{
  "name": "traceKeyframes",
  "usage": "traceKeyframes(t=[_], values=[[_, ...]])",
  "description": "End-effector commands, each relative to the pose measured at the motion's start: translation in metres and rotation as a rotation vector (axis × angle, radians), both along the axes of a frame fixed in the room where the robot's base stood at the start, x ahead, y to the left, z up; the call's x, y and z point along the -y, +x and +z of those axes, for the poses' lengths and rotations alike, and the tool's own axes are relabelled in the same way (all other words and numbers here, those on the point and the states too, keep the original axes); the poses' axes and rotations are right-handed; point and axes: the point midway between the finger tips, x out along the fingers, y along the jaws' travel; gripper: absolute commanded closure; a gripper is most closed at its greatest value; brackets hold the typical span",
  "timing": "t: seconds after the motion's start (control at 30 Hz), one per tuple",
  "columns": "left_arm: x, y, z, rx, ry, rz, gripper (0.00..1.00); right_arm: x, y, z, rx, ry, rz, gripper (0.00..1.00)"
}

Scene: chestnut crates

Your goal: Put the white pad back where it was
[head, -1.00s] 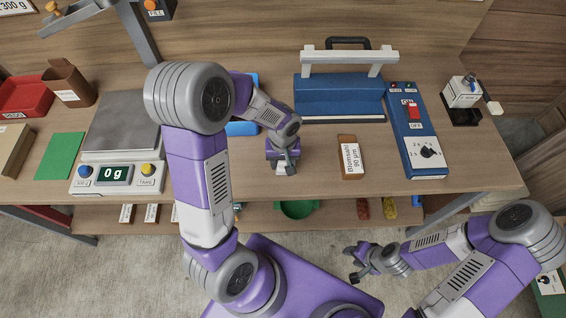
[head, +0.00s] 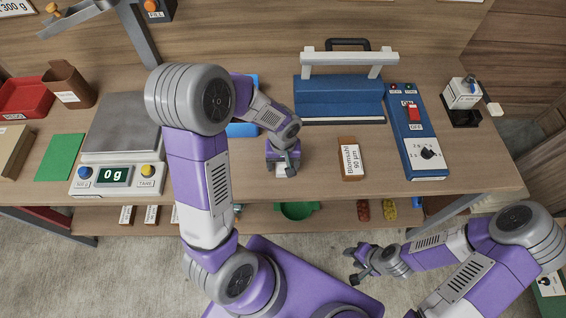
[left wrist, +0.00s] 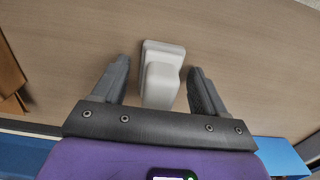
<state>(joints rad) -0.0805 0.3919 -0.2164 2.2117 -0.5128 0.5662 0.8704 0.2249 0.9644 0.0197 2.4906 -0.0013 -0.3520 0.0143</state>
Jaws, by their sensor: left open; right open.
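The white pad (left wrist: 161,80) lies on the wooden bench top, with a raised narrower block on its upper side. In the left wrist view it sits between the two dark fingers of my left gripper (left wrist: 159,68), with a gap showing on each side. My left gripper (head: 284,168) is open and points down at the bench, in front of the blue sealer; it hides most of the pad in the head view. My right gripper (head: 358,264) is open and empty, in front of the bench and below its top.
A labelled brown packet (head: 350,160) lies right of my left gripper. Behind it stands the blue sealer (head: 338,92), with a switch box (head: 416,135) to its right. A scale (head: 115,180) reading 0 g and a green mat (head: 60,157) are at left. A blue item (head: 243,128) is partly hidden by my arm.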

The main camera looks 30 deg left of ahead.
Motion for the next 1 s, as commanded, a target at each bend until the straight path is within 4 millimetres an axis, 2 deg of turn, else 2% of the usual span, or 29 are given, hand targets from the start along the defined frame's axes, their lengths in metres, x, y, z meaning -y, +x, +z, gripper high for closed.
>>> traceKeyframes(t=[0.3,0.5,0.7,1.0], values=[[0.000,0.002,0.071,0.009,-0.001,0.001,0.28,0.000,0.000,0.018,0.000,0.000,0.000,0.57],[0.000,0.002,0.105,0.006,-0.001,-0.001,0.28,0.000,0.000,0.025,0.000,0.000,0.000,0.57],[0.000,0.000,0.118,0.002,-0.001,0.000,0.28,0.000,0.000,0.027,0.000,0.000,0.000,0.57],[0.000,0.000,0.118,0.001,0.000,0.000,0.28,0.000,0.000,0.027,0.000,0.000,0.000,0.57]])
